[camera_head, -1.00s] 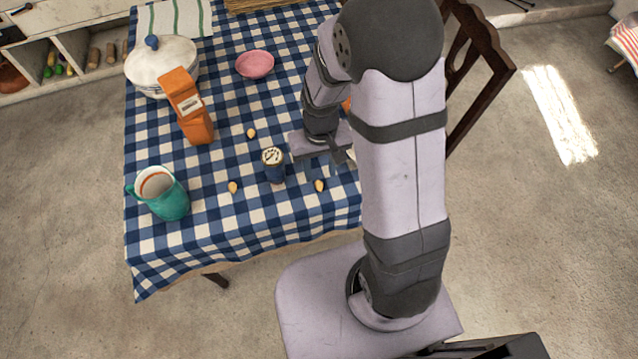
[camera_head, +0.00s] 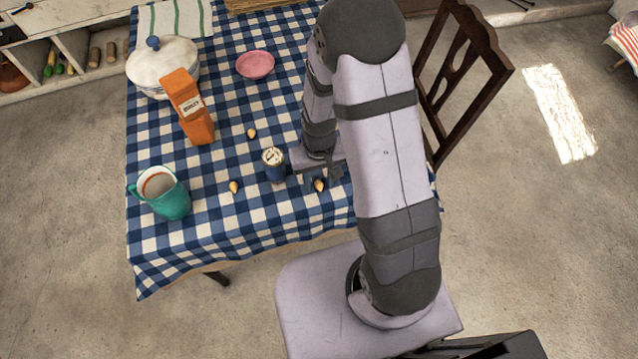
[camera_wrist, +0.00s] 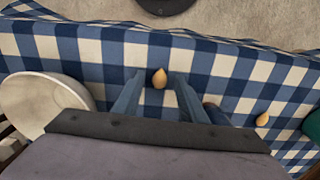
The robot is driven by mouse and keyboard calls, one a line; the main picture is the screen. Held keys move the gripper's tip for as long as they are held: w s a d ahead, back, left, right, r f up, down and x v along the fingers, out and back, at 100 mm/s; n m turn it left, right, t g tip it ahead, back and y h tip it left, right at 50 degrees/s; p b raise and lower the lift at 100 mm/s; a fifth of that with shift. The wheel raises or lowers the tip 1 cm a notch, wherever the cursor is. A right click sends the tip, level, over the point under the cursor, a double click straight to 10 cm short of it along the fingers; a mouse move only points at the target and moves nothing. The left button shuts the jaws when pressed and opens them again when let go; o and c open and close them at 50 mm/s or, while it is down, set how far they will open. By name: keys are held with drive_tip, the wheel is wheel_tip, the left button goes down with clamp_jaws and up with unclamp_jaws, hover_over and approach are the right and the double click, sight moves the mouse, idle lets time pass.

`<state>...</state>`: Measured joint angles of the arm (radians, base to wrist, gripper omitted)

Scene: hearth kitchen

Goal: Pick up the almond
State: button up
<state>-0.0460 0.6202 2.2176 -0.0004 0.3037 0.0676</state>
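Three tan almonds lie on the checked tablecloth (camera_head: 215,225). One almond (camera_head: 319,185) is right by my gripper (camera_head: 322,177); a second (camera_head: 233,187) lies to the left, and a third (camera_head: 251,133) farther back. In the wrist view, the nearest almond (camera_wrist: 160,78) shows in the gap just beyond the fingertips of my gripper (camera_wrist: 158,88). The fingers are apart and hold nothing. Their exact height above the cloth is hard to tell. Another almond (camera_wrist: 262,119) shows at the right of the wrist view.
A teal mug (camera_head: 166,195), an orange carton (camera_head: 189,108), a lidded white pot (camera_head: 163,67) and a pink bowl (camera_head: 255,65) are farther off. A white round dish (camera_wrist: 40,100) is left in the wrist view.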

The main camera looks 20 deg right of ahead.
sight(320, 184)
clamp_jaws()
drive_tip(key=shift+r, duration=0.15)
wheel_tip(320, 184, up, 10)
drive_tip(key=shift+b, duration=0.45)
idle(0.4)
